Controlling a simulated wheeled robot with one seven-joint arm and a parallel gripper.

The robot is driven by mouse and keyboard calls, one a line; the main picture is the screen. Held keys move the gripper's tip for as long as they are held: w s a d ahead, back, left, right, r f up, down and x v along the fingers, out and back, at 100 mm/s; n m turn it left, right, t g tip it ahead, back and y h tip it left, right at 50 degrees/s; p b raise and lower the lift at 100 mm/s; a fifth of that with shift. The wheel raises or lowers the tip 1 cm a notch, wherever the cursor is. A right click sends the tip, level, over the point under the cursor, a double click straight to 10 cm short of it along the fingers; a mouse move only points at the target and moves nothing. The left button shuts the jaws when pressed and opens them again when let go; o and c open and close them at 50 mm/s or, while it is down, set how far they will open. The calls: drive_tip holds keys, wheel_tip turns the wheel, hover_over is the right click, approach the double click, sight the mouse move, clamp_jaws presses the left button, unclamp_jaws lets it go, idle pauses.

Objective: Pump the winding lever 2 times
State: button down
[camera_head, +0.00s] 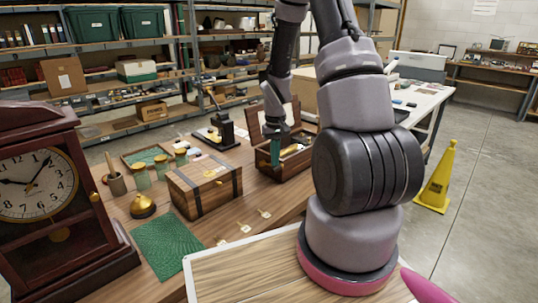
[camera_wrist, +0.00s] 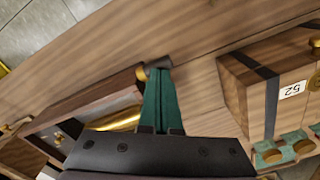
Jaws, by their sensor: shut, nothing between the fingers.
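An open wooden box (camera_head: 292,167) with its lid raised stands on the table; a brass cylinder (camera_wrist: 125,123) lies inside it. In the wrist view, a short dark grip with a brass end, which looks like the winding lever (camera_wrist: 155,63), sticks out at the box's edge. My gripper (camera_head: 275,163) is shut and empty, its green fingers pointing down at the box's near left side. In the wrist view the fingertips (camera_wrist: 158,72) are right at the dark grip; I cannot tell whether they touch it. The lever is hidden in the head view.
A banded wooden chest (camera_head: 205,187) stands close left of the box. Further left are a brass bell (camera_head: 143,206), a green mat (camera_head: 167,246) and a large clock (camera_head: 45,190). A black device (camera_head: 222,131) stands behind. Small tags lie on the table front.

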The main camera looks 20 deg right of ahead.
drive_tip(key=shift+w+a+r, duration=0.1)
drive_tip(key=shift+w+r, duration=0.15)
drive_tip(key=shift+r, duration=0.7)
drive_tip(key=shift+w+a+r, duration=0.2)
drive_tip(key=shift+w+r, duration=0.2)
drive_tip(key=shift+r, duration=0.35)
drive_tip(key=shift+w+a+r, duration=0.15)
drive_tip(key=shift+w+r, duration=0.25)
drive_tip(key=shift+r, duration=0.3)
drive_tip(key=shift+r, duration=2.55)
drive_tip(key=shift+s+f, duration=0.1)
drive_tip(key=shift+f, duration=1.9)
